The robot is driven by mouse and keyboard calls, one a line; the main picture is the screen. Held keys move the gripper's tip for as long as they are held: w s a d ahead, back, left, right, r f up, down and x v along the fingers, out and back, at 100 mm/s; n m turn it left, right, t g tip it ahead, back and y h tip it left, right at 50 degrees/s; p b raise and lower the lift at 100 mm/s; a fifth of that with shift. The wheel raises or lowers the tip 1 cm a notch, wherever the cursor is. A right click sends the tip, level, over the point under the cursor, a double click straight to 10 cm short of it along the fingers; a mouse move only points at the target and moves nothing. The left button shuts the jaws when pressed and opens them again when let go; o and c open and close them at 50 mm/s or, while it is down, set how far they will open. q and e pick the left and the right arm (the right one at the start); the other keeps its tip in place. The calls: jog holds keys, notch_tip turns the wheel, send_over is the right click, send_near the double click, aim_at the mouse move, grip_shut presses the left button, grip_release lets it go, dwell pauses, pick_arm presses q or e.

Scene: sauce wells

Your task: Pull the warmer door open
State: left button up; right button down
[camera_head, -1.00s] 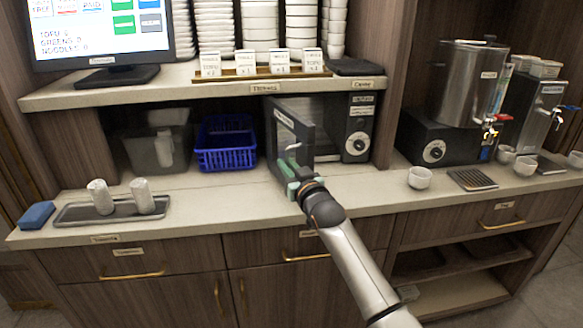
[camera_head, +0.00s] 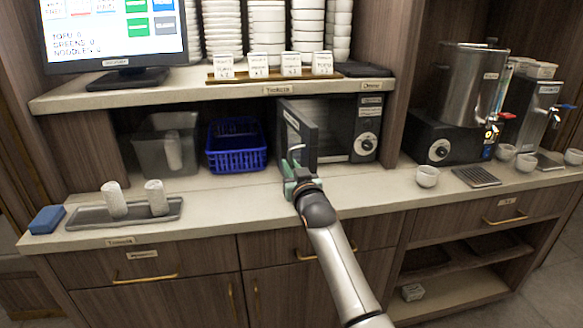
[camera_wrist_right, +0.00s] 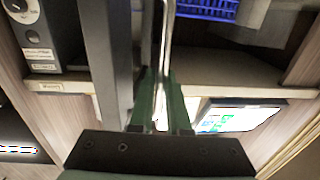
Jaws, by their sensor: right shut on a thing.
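The warmer (camera_head: 366,128) is a dark box with a dial on its right front panel, under the shelf. Its door (camera_head: 311,140) is swung out towards me on its left side, and part of the lit interior shows. My right gripper (camera_head: 294,170) is at the door's handle, in front of the counter's back half. In the right wrist view, the green fingers (camera_wrist_right: 161,95) are shut on the pale bar handle (camera_wrist_right: 167,40), beside the dark door (camera_wrist_right: 106,60). My left gripper is not in view.
A blue basket (camera_head: 236,146) and a grey bin (camera_head: 165,150) stand left of the door. A tray (camera_head: 85,220) with two white rolls lies further left. A small white cup (camera_head: 427,176) stands right of the warmer. The counter before the door is clear.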

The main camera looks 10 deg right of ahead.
dwell(0.3)
jog(key=c, duration=1.2)
grip_release()
jog(key=shift+o, duration=0.2)
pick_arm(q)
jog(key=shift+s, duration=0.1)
pick_arm(e)
jog(key=shift+s, duration=0.1)
